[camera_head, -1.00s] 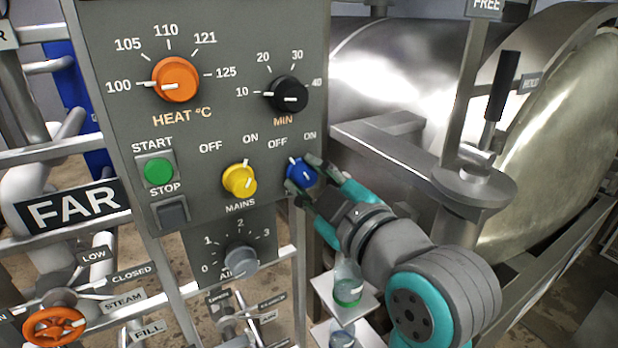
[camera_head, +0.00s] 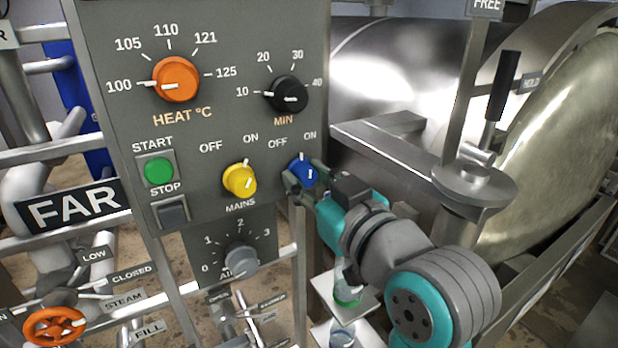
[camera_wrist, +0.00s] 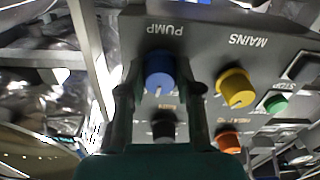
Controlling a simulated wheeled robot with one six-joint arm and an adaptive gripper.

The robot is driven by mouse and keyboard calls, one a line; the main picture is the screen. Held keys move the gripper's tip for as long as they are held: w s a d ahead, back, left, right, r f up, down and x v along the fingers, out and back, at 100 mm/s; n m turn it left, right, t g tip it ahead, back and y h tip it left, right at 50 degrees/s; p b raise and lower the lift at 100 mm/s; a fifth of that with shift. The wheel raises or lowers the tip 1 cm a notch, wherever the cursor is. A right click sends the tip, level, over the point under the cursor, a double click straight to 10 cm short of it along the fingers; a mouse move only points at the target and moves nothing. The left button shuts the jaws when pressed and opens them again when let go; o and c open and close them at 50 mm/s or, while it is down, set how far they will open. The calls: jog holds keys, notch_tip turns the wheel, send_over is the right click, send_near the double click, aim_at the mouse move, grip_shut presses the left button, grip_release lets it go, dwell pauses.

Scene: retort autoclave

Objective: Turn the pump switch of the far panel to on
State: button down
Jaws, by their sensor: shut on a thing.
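The pump switch is a blue knob (camera_head: 302,172) at the lower right of the FAR panel (camera_head: 215,110). My gripper (camera_head: 304,182) is shut on it from the front, one finger at each side. In the wrist view the blue knob (camera_wrist: 159,68) sits under the PUMP label, between my two fingers (camera_wrist: 160,88). The white mark above the knob in the head view points up towards ON, much like the mark of the yellow MAINS knob. My fingers cover part of the knob's lower edge.
The yellow MAINS knob (camera_head: 239,180) is close to the left of my gripper, and the black MIN knob (camera_head: 287,95) is above. The grey AIR knob (camera_head: 241,260) is below. A steel vessel (camera_head: 400,75) with a black-handled lever (camera_head: 503,88) stands at right.

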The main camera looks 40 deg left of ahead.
jog(key=shift+m, duration=2.2)
jog(key=c, duration=0.8)
grip_release()
jog(key=v, duration=1.2)
jog(key=shift+s+f, duration=0.1)
